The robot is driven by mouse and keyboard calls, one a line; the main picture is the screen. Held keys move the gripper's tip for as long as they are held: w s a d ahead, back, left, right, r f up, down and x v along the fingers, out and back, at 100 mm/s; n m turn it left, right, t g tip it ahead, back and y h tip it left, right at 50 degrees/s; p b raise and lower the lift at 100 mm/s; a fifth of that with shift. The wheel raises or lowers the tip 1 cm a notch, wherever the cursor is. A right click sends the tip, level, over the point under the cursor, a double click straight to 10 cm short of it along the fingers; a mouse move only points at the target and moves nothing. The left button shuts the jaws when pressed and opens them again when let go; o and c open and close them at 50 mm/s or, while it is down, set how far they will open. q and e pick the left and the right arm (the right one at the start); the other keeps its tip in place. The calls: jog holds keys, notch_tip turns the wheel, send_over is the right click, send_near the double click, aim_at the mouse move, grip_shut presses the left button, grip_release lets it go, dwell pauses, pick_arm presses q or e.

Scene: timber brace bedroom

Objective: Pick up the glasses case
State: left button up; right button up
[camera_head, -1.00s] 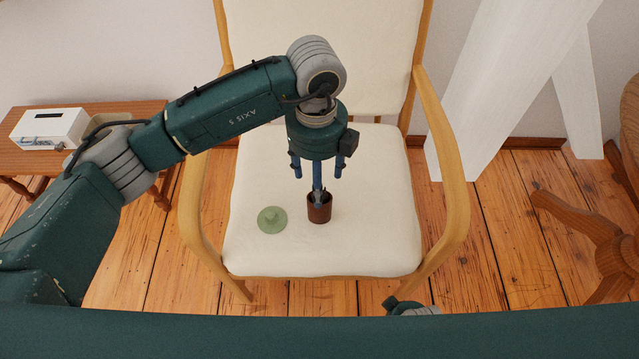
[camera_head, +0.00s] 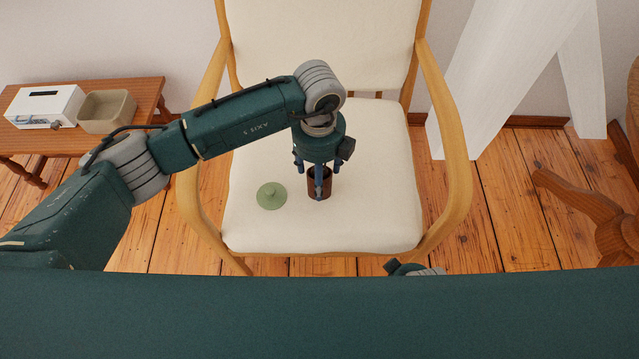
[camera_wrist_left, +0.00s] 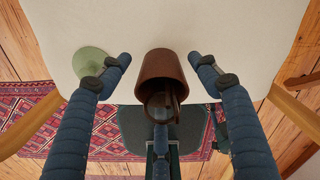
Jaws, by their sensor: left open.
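A dark brown, open-topped upright holder (camera_head: 320,187), which looks like the glasses case, stands on the cream chair seat. It shows larger in the left wrist view (camera_wrist_left: 152,66), with something thin and dark inside it. My left gripper (camera_head: 318,184) is directly above and around it, pointing down. In the left wrist view its blue fingers (camera_wrist_left: 160,68) are spread, one on each side of the holder with gaps, and a third finger is at the near side, overlapping its rim in the picture.
The chair's wooden armrests (camera_head: 447,130) rise on both sides. A side table (camera_head: 150,92) at left bears a white box (camera_head: 45,105) and a beige bin (camera_head: 107,112).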

pick_arm(q)
jog(key=c, duration=1.3)
